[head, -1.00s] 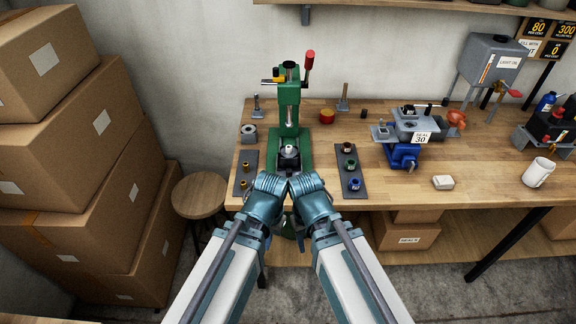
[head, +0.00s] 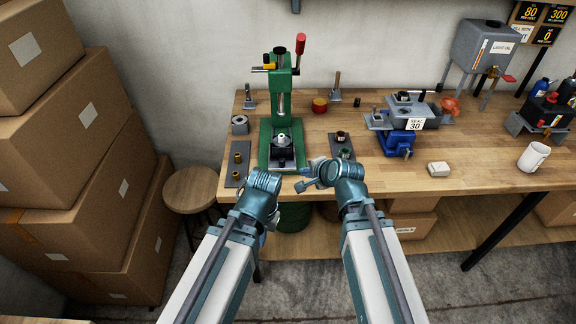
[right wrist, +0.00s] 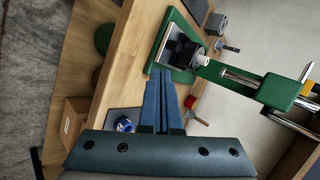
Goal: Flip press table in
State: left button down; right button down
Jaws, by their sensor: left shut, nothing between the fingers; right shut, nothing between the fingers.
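The green arbor press (head: 284,95) stands on the bench, with a red-knobbed lever (head: 300,44) at its top right. Its press table (head: 282,150), a dark block with a pale round piece on top, sits at the front of the green base under the ram. It also shows in the right wrist view (right wrist: 190,50). My right gripper (head: 299,186) is shut and empty, pointing left in front of the press base's right corner; its fingers (right wrist: 164,80) point toward the base. My left gripper (head: 264,180) is shut and empty at the bench edge, its fingertips mostly hidden.
A dark strip with brass pieces (head: 237,163) lies left of the press. Another strip with small coloured jars (head: 342,138) lies right, partly behind my right gripper. A stool (head: 190,189) and stacked boxes (head: 75,150) stand left.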

aim_at(288, 142)
dwell(0.3)
jog(key=b+x, duration=0.7)
jog(key=x, duration=0.3)
jog(key=shift+w+f, duration=0.15)
jog(key=shift+f, duration=0.1)
jog(key=shift+w+a+r, duration=0.15)
jog(key=shift+w+a, duration=0.1)
jog(key=shift+w, duration=0.25)
jog(key=shift+w+a+r, duration=0.1)
jog(key=shift+w+a, duration=0.1)
jog(key=shift+w, duration=0.35)
jog(key=shift+w+a, duration=0.35)
jog(key=shift+w, duration=0.3)
jog(key=shift+w, duration=0.1)
jog(key=w, duration=1)
jog(key=shift+w, duration=0.35)
jog(key=shift+s, duration=0.15)
